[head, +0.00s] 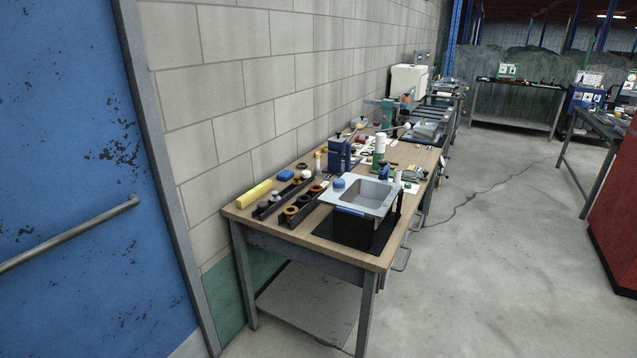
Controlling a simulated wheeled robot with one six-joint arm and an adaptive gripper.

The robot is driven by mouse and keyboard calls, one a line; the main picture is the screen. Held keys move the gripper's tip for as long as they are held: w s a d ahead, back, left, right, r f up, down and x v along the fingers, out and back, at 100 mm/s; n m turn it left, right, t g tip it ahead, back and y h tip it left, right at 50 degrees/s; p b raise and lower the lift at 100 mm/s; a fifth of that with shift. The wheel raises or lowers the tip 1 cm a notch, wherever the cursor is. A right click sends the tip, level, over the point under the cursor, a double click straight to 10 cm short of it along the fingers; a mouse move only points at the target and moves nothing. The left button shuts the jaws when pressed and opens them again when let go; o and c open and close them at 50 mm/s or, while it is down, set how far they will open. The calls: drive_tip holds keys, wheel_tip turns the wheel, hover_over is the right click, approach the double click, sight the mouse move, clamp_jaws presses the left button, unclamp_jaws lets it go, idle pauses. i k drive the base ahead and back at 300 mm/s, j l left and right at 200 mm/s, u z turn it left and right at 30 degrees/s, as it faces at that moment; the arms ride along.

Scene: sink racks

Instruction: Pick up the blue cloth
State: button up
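A flat blue strip (350,211) lies along the front rim of the grey sink (370,192) on the workbench; it may be the blue cloth, but it is too small to be sure. A small blue block-like piece (285,175) lies on the bench top near the wall, left of the sink. A round blue item (339,183) sits at the sink's left corner. My gripper is not in view.
The wooden workbench (240,214) stands against a block wall. A yellow bar (254,194), dark racks with round parts, a blue device (339,154) and a white cylinder (379,147) crowd it. A blue door (80,180) is at left. The concrete floor (490,270) to the right is open.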

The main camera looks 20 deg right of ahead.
sight(285, 175)
drive_tip(key=i+j, duration=0.95)
